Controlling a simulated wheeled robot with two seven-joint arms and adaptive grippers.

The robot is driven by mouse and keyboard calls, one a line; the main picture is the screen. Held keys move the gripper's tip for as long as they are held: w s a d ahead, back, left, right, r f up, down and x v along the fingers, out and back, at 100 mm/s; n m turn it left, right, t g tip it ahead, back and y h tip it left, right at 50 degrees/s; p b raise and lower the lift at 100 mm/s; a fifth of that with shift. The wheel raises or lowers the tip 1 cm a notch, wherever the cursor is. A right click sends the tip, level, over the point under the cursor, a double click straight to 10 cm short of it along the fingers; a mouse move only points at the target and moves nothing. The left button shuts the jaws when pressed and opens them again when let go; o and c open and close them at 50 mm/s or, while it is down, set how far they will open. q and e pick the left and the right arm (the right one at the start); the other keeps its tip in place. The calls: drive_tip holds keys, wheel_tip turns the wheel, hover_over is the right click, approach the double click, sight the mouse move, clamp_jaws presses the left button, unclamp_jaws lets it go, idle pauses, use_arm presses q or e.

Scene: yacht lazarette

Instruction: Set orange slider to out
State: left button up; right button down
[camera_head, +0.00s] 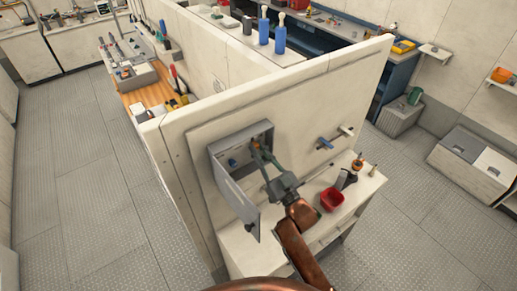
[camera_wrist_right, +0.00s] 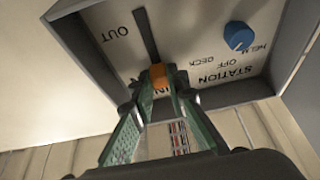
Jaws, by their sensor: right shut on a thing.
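The orange slider (camera_wrist_right: 157,71) sits at the IN end of a dark straight slot inside an open grey wall box (camera_head: 217,153). The slot runs away from it toward the OUT label (camera_wrist_right: 115,33), which reads upside down in the right wrist view. My right gripper (camera_head: 262,156) reaches into the box, and its green-grey fingers (camera_wrist_right: 157,84) are shut on the slider. The fingers partly cover the IN label. My left gripper is not in view.
A blue knob (camera_wrist_right: 239,37) marked HELM, OFF and DECK is beside the slot. The box door (camera_head: 236,200) hangs open at the left of my right arm. Below, a white counter holds a red bin (camera_head: 332,199) and a few small items.

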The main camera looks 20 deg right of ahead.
sight(258, 168)
wheel_tip(258, 168, down, 6)
drive_tip(key=b, duration=0.2)
drive_tip(key=shift+r+b, duration=0.1)
drive_tip(key=shift+b, duration=0.2)
drive_tip(key=shift+f, duration=0.5)
drive_tip(key=c, duration=1.9)
unclamp_jaws()
drive_tip(key=shift+r, duration=0.2)
drive_tip(key=v, duration=1.2)
